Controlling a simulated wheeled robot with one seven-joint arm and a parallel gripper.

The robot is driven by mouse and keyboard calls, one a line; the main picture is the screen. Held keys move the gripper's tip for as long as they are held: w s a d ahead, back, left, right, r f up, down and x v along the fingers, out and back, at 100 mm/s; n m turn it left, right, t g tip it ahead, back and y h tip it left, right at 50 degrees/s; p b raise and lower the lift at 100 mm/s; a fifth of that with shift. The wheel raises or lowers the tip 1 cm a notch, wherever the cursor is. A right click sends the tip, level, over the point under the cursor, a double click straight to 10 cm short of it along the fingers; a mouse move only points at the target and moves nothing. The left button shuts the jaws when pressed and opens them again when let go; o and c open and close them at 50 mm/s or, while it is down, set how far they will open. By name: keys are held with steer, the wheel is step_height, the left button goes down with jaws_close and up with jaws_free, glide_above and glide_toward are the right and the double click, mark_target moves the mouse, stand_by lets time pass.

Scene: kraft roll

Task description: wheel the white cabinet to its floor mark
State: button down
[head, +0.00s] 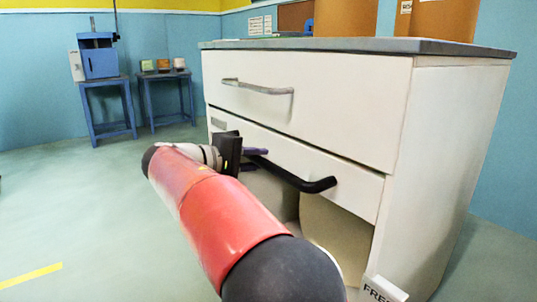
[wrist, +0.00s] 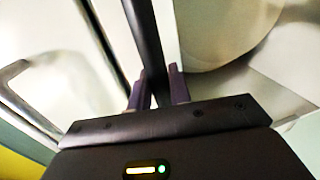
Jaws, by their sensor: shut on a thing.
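The white cabinet (head: 300,105) with a grey top stands at the right in the head view. A metal handle (head: 257,87) is on its upper drawer, and a black bar handle (head: 318,185) runs across its lower drawer front. My gripper (head: 258,152) is shut on the black bar handle near its left part. In the wrist view the purple fingers (wrist: 157,90) stand on both sides of the black bar (wrist: 143,35). My red arm hides part of the cabinet's lower front. The cabinet's wheels do not show.
Brown rolls (head: 345,18) stand on the cabinet top, and pale rolls (head: 335,235) sit in its open lower part. A yellow floor strip (head: 30,276) lies at the lower left. Blue tables (head: 107,105) stand by the back wall. The floor to the left is clear.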

steer(key=shift+s+a+f, duration=0.1)
steer(key=shift+s+a, duration=0.35)
steer(key=shift+a, duration=0.1)
steer(key=c, duration=1.3)
jaws_free()
steer(key=shift+c, duration=0.2)
steer(key=p+v, duration=0.1)
steer(key=v, duration=0.7)
steer(key=shift+w, duration=0.1)
